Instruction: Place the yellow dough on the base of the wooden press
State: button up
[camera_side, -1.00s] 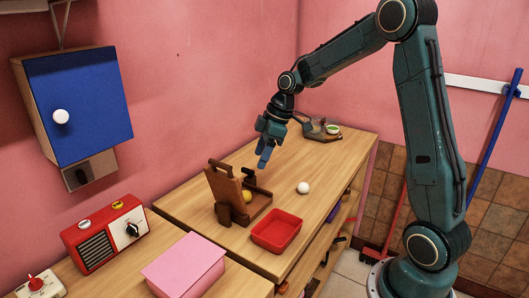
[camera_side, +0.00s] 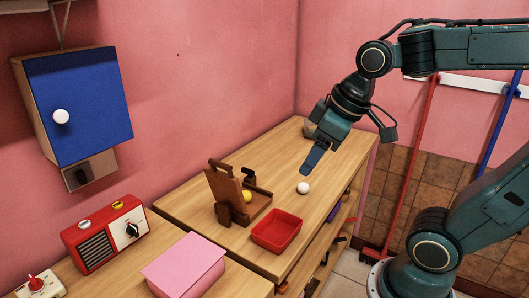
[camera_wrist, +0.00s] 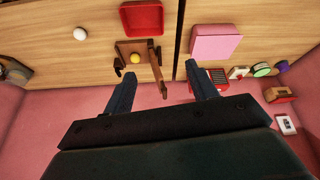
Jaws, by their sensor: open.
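The wooden press (camera_side: 224,188) stands on the table with its hinged plate raised and tilted back. The yellow dough (camera_side: 247,196) is a small ball lying on the press base (camera_side: 260,208), in front of the raised plate. In the wrist view the dough (camera_wrist: 134,58) shows on the base beside the press's upright plate (camera_wrist: 156,62). My gripper (camera_side: 308,172) is in the air to the right of the press, above the table and apart from the dough. In the wrist view my gripper (camera_wrist: 160,68) has its two fingers wide apart with nothing held between them.
A white ball (camera_side: 303,188) lies on the table right of the press, below my gripper. A red tray (camera_side: 276,231) stands in front of the press. A pink box (camera_side: 184,265) and red radio (camera_side: 104,234) are at the front left. A blue cabinet (camera_side: 80,105) hangs on the wall.

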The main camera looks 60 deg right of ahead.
jog(key=s+m, duration=0.2)
jog(key=s, duration=0.4)
jog(key=shift+s+a+f+t, duration=0.15)
jog(key=shift+a+f+t, duration=0.15)
jog(key=shift+f, duration=0.15)
